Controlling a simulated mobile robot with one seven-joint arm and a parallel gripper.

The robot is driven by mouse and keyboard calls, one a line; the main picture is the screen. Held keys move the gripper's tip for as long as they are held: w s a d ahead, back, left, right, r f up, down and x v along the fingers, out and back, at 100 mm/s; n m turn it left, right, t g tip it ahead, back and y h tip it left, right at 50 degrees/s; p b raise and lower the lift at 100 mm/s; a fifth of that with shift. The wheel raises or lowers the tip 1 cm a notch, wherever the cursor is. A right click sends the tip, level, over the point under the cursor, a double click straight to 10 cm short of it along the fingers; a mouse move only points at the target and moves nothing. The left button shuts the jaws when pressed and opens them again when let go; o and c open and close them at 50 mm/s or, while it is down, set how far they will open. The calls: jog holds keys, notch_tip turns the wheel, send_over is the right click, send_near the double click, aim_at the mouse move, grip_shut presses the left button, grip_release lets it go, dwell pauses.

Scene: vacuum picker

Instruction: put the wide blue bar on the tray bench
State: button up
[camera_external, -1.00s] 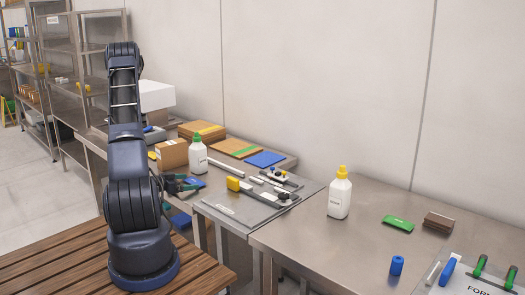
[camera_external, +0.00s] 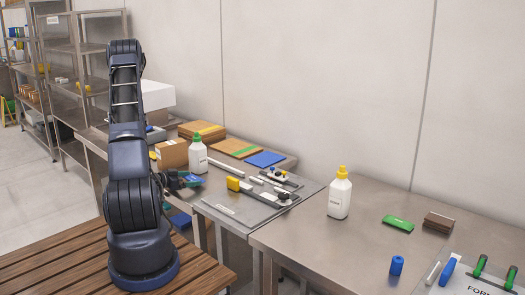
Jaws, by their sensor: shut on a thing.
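My gripper (camera_external: 181,181) is low over the left bench, beside the white bottle with a green cap. It is small and partly hidden behind my arm.
The white bottle with a green cap (camera_external: 197,156) stands close to the gripper. A cardboard box (camera_external: 171,154) is behind it. A yellow-ended tool (camera_external: 235,184) and small parts lie on the grey board. A blue flat sheet (camera_external: 264,159) lies behind. A yellow-capped bottle (camera_external: 340,196) stands on the right bench.

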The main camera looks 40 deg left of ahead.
aim_at(189, 179)
notch_tip(189, 179, up, 18)
jog(key=w+d, duration=1.6)
jog(key=w, duration=0.2)
jog(key=w+d+f, duration=0.1)
jog(key=w+d, duration=0.3)
jog(key=d, duration=0.7)
jog(key=w+d+f+m+h, duration=0.1)
jog(key=w+d, duration=0.4)
jog(key=d, duration=0.6)
jog(key=shift+w+d+f+h, duration=0.15)
jog(key=shift+d+f+h, duration=0.1)
jog(key=shift+h, duration=0.05)
